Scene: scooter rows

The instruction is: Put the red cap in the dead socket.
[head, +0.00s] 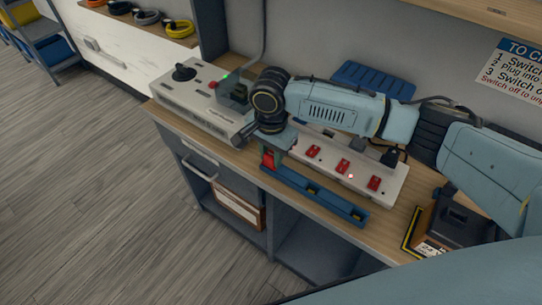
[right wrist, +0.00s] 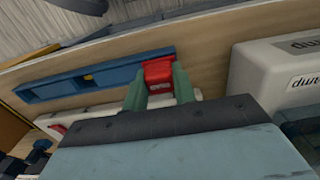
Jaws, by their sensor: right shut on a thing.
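My right gripper (head: 272,152) points down at the left end of a long blue rack (head: 315,194). It is shut on the red cap (head: 268,160); in the right wrist view the red cap (right wrist: 158,73) sits between the two green fingers. The cap is at the rack's end; I cannot tell whether it is in its slot or just above. My arm hides part of the strip, and I cannot tell which socket is dead. My left gripper is not in view.
A grey-white box (head: 190,100) with a black knob, red button and green light stands left of the gripper. A blue bin (head: 373,80) lies behind my arm. A dark device (head: 460,220) stands on the right. The bench's front edge runs close to the rack.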

